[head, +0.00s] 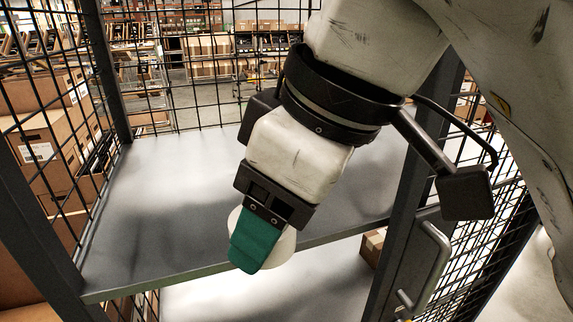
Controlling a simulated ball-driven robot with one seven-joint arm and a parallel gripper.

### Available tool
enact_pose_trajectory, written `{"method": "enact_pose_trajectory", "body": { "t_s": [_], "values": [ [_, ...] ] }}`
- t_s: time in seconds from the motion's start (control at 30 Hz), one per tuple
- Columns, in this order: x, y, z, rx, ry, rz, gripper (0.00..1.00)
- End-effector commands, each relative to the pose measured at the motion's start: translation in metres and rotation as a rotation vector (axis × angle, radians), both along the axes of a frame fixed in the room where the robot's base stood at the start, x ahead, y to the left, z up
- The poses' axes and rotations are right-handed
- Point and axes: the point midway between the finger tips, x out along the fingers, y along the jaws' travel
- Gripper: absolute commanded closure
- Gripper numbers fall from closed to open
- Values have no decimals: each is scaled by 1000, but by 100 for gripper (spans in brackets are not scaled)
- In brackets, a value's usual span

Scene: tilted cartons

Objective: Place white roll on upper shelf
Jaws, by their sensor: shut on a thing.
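My gripper (258,240) reaches in from the upper right, pointing down, with a green finger facing the camera. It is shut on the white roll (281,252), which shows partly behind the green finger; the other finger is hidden. The roll is in front of or over the front edge of the grey upper shelf (170,200); I cannot tell whether it touches the shelf. The upper shelf is bare where it shows. A lower shelf (300,290) shows beneath it.
Black wire mesh closes the back and left side. Dark posts (405,220) stand at the front corners. A mesh door with a grey handle (430,262) is at the right. A small carton (373,246) sits on the lower level. Large cartons (45,150) stand outside on the left.

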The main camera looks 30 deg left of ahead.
Motion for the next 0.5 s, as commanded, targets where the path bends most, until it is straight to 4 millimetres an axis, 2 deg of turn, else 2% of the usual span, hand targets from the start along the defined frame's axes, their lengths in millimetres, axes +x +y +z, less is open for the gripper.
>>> {"method": "enact_pose_trajectory", "body": {
  "t_s": [0.2, 0.5],
  "values": [
    [34, 41, 1, -1, 5, -2, 71],
    [77, 93, 1, -1, 5, -3, 71]
  ]
}}
